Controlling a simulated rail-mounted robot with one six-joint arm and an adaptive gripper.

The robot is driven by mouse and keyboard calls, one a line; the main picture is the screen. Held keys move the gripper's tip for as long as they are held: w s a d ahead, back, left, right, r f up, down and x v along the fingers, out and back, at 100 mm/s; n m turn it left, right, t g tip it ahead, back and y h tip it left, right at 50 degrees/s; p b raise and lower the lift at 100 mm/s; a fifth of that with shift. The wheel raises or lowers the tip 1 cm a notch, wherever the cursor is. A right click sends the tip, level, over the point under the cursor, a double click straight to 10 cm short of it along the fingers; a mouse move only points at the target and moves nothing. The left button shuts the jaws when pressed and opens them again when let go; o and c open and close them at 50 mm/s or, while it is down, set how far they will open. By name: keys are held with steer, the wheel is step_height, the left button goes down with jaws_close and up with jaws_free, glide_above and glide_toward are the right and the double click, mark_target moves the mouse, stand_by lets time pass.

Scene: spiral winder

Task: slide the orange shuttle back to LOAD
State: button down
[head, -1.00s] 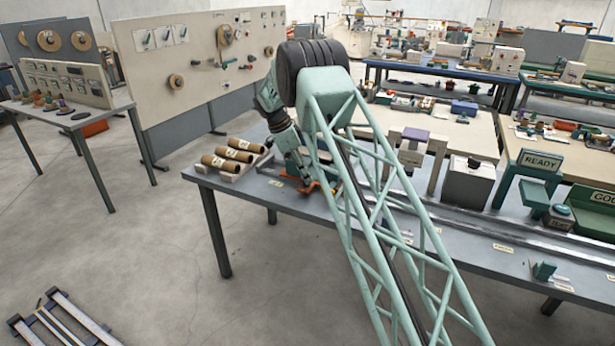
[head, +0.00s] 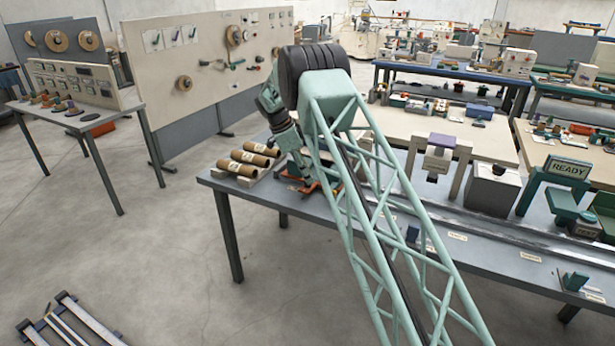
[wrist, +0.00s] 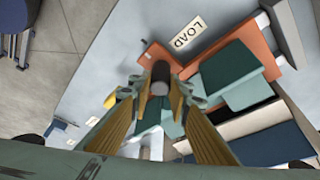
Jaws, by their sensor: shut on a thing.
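The orange shuttle (wrist: 250,42) lies on the grey bench, beside the white LOAD label (wrist: 188,33) in the wrist view. A teal block (wrist: 236,75) sits on it. My gripper (wrist: 162,95) is shut on a dark, round-topped post (wrist: 160,75) that stands at the shuttle's orange arm; the fingers partly hide where they join. In the head view my gripper (head: 300,175) is low at the bench's left end, and part of the orange shuttle (head: 313,188) shows beside it. My arm hides the rest.
Several brown tubes (head: 250,158) lie on a rack just left of my gripper. A metal rail (head: 480,222) runs right along the grey bench (head: 235,185). A READY sign (head: 567,168) stands at the right.

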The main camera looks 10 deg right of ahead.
steer(key=shift+w+a, duration=0.15)
steer(key=c, duration=2.4)
jaws_free()
steer(key=shift+a, duration=0.15)
steer(key=shift+r, duration=0.2)
steer(key=shift+v, duration=5.8)
